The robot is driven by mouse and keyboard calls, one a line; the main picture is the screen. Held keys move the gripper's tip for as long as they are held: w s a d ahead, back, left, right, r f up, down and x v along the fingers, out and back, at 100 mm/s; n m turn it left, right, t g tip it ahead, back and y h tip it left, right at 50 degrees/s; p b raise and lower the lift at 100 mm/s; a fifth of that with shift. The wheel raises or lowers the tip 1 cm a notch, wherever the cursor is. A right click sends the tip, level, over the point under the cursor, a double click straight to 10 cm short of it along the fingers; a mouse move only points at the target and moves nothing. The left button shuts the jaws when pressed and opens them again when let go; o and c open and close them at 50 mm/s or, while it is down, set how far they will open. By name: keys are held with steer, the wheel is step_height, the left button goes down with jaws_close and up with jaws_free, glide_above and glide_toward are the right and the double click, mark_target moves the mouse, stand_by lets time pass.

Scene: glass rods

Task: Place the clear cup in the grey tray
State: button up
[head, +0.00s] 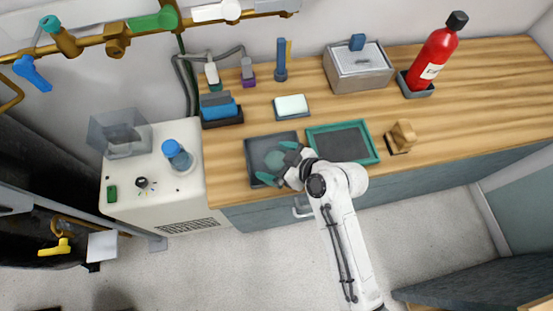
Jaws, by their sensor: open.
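The grey tray (260,143) lies near the front edge of the wooden counter, left of a green-rimmed tray. A small rounded, see-through greenish thing, which looks like the clear cup (274,160), shows inside the grey tray's outline. My gripper (275,164) reaches over the tray from the right. Its green fingers are open, one on the far side and one on the near side of the cup. I cannot tell whether a finger touches the cup. My gripper hides part of the tray's right side.
The green-rimmed tray (373,135) stands close on the right. Behind are a white block on a grey base (291,105), a blue item in a dark holder (221,113) and a grey box (357,70). A wooden block (402,135) and red extinguisher (434,57) stand further right.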

steer(key=shift+r, duration=0.2)
steer(key=v, duration=1.2)
steer(key=shift+b, duration=0.45)
steer(key=s+d+f+m+g+h, duration=0.2)
steer(key=s+d+m+h, duration=0.3)
steer(key=s+d, duration=0.4)
steer(key=s+d+f+m+g+h, duration=0.2)
steer(key=s+d+f+m+h, duration=0.2)
steer(key=s+d+m, duration=0.3)
steer(key=s+d+h, duration=0.1)
steer(key=s+d, duration=0.2)
steer(key=d, duration=0.2)
steer(key=shift+s+d+f+m, duration=0.15)
steer(key=shift+d+m, duration=0.05)
steer(key=shift+m, duration=0.2)
